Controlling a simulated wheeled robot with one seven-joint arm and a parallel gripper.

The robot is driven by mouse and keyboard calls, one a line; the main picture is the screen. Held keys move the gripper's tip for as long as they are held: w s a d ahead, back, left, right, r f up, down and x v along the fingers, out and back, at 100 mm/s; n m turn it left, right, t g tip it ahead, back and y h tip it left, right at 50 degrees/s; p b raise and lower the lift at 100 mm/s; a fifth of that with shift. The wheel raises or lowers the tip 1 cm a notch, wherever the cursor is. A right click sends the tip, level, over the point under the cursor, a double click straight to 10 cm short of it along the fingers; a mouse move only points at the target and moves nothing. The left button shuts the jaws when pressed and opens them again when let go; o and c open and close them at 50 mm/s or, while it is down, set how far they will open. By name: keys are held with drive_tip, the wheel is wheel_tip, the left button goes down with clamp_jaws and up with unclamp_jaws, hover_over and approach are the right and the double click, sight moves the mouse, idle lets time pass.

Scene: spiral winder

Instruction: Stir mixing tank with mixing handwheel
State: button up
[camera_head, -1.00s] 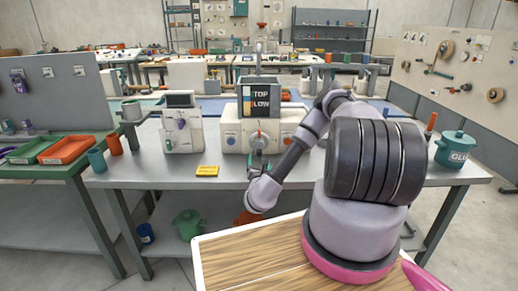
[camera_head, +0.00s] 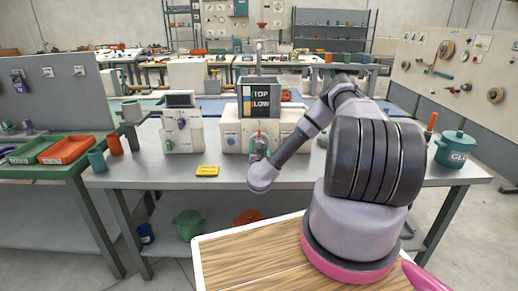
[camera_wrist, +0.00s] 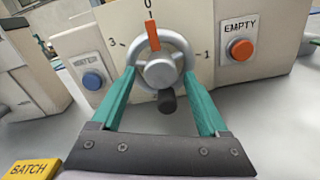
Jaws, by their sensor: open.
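The mixing handwheel is a grey ring with a round hub and a dark knob below it (camera_wrist: 160,72). It sits on the front of the white mixing tank unit (camera_head: 232,133), with an orange pointer at 0 on top. The unit carries a screen reading "TOP LOW" (camera_head: 261,97). My gripper (camera_wrist: 163,86) has two teal fingers, open, one on each side of the lower wheel and its dark knob. Whether the fingers touch the rim I cannot tell. In the head view my gripper is small and partly hidden by my wrist.
An orange button marked EMPTY (camera_wrist: 241,49) is right of the wheel. A blue button (camera_wrist: 93,80) is left. A yellow BATCH block (camera_head: 207,171) lies on the table (camera_head: 150,178). A GLUE pot (camera_head: 455,149) stands at the right end.

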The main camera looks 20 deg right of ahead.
drive_tip(key=shift+w+d, duration=0.1)
drive_tip(key=shift+w, duration=0.1)
clamp_jaws()
drive_tip(key=shift+m, duration=0.3)
